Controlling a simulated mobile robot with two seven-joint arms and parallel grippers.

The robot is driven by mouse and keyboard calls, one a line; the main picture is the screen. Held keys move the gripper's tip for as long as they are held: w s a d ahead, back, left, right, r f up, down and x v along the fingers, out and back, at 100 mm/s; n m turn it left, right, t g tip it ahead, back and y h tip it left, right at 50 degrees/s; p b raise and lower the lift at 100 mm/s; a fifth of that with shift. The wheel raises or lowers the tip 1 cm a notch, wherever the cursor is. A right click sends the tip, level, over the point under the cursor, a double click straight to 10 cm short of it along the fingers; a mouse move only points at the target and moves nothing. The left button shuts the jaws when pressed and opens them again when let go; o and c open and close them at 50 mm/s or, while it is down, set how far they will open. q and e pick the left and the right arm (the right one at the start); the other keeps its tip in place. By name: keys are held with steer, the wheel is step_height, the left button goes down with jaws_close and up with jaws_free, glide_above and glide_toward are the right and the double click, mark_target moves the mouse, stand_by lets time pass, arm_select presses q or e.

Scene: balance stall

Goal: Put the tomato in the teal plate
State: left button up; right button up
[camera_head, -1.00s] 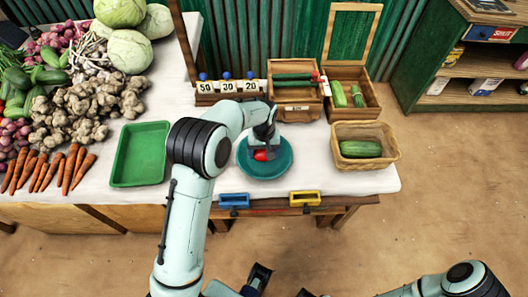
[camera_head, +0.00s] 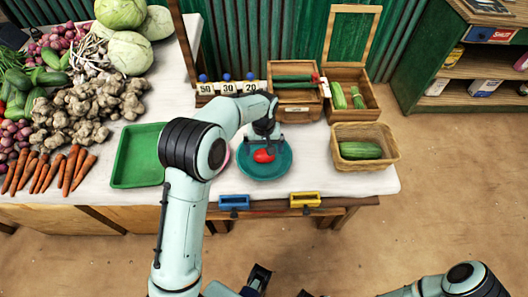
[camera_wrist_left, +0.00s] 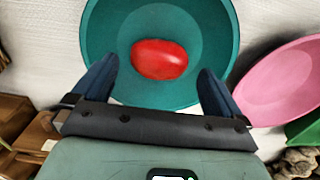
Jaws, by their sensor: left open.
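The red tomato (camera_head: 264,156) lies inside the teal plate (camera_head: 268,175) on the white-covered table. In the left wrist view the tomato (camera_wrist_left: 159,59) rests on the floor of the teal plate (camera_wrist_left: 222,30), with clear teal around it. My left gripper (camera_head: 266,147) is over the plate, its jaws pointing down at the tomato. In the left wrist view its two dark fingers (camera_wrist_left: 158,68) are spread wide, with a gap between each and the tomato. Part of the plate's near edge is hidden behind the gripper body in that view.
A pink plate (camera_wrist_left: 285,85) stands beside the teal plate, mostly hidden by my arm in the head view. A green tray (camera_head: 139,175) is to the left. A wicker basket (camera_head: 385,132) with a green vegetable is to the right. Wooden crates (camera_head: 297,113) stand behind.

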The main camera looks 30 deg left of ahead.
mark_target(264, 153)
arm_select(q)
step_height(264, 153, up, 8)
steer(key=shift+r+p, duration=0.25)
steer(key=shift+p, duration=0.15)
steer(key=shift+s+f, duration=0.1)
